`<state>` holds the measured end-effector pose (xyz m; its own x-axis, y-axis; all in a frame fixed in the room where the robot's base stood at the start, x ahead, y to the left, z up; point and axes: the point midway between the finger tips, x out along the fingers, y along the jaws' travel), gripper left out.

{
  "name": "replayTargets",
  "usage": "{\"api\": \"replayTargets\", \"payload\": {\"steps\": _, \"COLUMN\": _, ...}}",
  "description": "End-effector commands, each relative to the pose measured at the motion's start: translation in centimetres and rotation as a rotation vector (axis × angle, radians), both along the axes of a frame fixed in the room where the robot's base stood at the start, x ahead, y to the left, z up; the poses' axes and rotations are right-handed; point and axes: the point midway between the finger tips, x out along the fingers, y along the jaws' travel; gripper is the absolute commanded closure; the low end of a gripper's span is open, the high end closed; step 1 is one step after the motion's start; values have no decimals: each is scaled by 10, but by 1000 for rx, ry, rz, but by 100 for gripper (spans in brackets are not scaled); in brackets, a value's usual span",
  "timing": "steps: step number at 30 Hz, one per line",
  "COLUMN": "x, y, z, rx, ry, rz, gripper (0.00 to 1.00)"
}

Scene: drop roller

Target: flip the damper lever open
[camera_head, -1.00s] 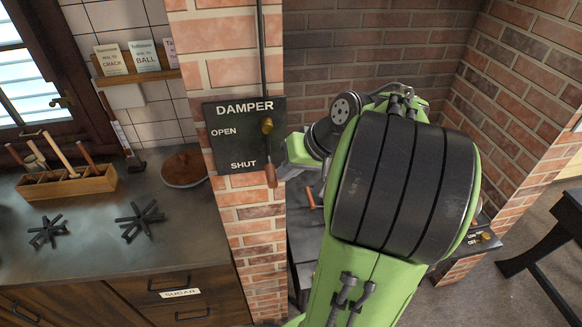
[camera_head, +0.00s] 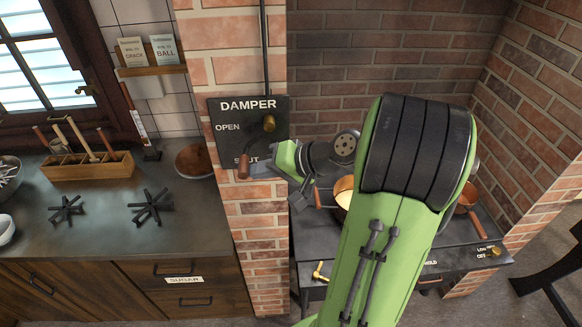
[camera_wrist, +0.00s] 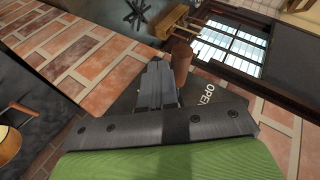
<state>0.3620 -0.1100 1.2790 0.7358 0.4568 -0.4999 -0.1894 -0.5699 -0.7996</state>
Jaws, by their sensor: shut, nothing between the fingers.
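The black damper plate (camera_head: 222,108) is on the brick pillar, with OPEN above SHUT at its left. The damper lever has a brass pivot (camera_head: 268,123) and a wooden handle (camera_head: 243,166). The lever slants down and left from the pivot, and its handle is near the word SHUT, partly covering that area. My gripper (camera_head: 262,171) is shut and empty, just right of the handle. In the wrist view the closed fingers (camera_wrist: 157,86) are beside the brown handle (camera_wrist: 181,60); they look very close, but contact is not certain.
A dark stove with a copper pan (camera_head: 343,190) is below my arm at right. A counter (camera_head: 110,215) with a wooden utensil box (camera_head: 87,169) and black trivets is at left. A shelf (camera_head: 150,69) with cards hangs above it.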

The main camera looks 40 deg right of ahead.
Motion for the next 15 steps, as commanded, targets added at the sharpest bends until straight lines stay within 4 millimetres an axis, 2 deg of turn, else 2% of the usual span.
{"api": "replayTargets", "payload": {"steps": 15, "x": 14, "y": 21, "z": 17, "rx": -4, "ry": 0, "rz": 2, "gripper": 100}}
